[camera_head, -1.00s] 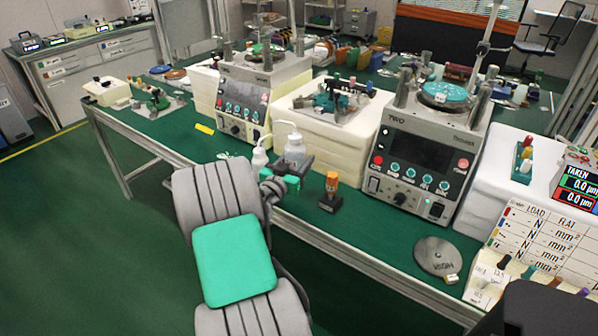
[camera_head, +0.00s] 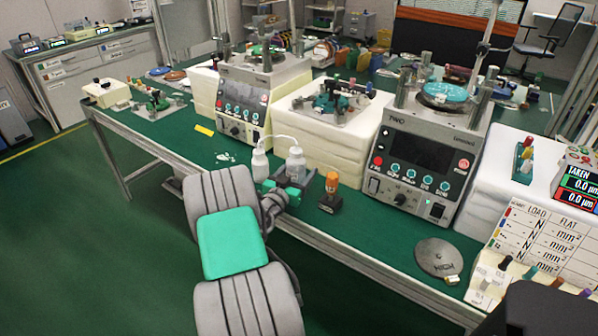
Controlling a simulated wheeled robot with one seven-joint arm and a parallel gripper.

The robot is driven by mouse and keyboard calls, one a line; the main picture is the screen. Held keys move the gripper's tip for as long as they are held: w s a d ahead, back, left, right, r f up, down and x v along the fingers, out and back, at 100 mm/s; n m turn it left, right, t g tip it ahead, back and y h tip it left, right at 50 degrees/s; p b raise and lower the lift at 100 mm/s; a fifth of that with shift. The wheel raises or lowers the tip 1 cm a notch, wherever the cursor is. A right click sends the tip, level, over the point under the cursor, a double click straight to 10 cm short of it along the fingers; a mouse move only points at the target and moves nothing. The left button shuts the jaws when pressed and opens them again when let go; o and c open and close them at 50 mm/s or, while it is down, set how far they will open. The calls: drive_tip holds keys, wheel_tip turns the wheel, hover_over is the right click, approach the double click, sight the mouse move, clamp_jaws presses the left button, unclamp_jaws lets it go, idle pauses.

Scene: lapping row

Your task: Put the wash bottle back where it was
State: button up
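The wash bottle (camera_head: 296,165) is a white bottle with a thin bent spout arching to the left. It is upright over the near edge of the green bench. My gripper (camera_head: 288,187), dark with green pads, is around its lower part and looks shut on it. The jaws hide the bottle's base, so I cannot tell whether it touches the bench. A second, smaller white bottle shape (camera_head: 260,165) is close on its left, under the spout tip; its base is partly hidden by my gripper.
An orange-topped bottle on a dark base (camera_head: 331,190) stands just right of my gripper. Behind are a white block (camera_head: 325,140) and two lapping machines, left (camera_head: 240,105) and right (camera_head: 425,150). A grey disc (camera_head: 438,257) lies at right. Bench is clear near the yellow label (camera_head: 204,130).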

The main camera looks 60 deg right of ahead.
drive_tip(key=shift+o, duration=0.2)
drive_tip(key=shift+r+p, duration=0.25)
drive_tip(key=shift+p, duration=0.05)
drive_tip(key=a+b, duration=0.1)
drive_tip(key=a, duration=1.1)
drive_tip(key=shift+f+b, duration=0.15)
drive_tip(key=shift+b, duration=0.15)
drive_tip(key=w+a+f+n+t+y, duration=0.2)
drive_tip(key=w+a+n+y, duration=0.3)
drive_tip(key=a, duration=0.7)
drive_tip(key=w+a+f+n+t+y, duration=0.15)
drive_tip(key=w+a+y, duration=0.45)
drive_tip(key=a, duration=0.6)
drive_tip(key=s+a+r+n+y, duration=0.1)
drive_tip(key=s+a+n+y, duration=0.1)
drive_tip(key=a+n, duration=0.2)
drive_tip(key=s+a+r+n+g+y, duration=0.1)
drive_tip(key=s+a+n+y, duration=0.1)
drive_tip(key=a, duration=0.7)
drive_tip(key=s+a+n+y, duration=0.3)
drive_tip(key=a+n, duration=0.2)
drive_tip(key=a, duration=0.2)
drive_tip(key=shift+a+r+n, duration=0.35)
drive_tip(key=shift+r, duration=0.05)
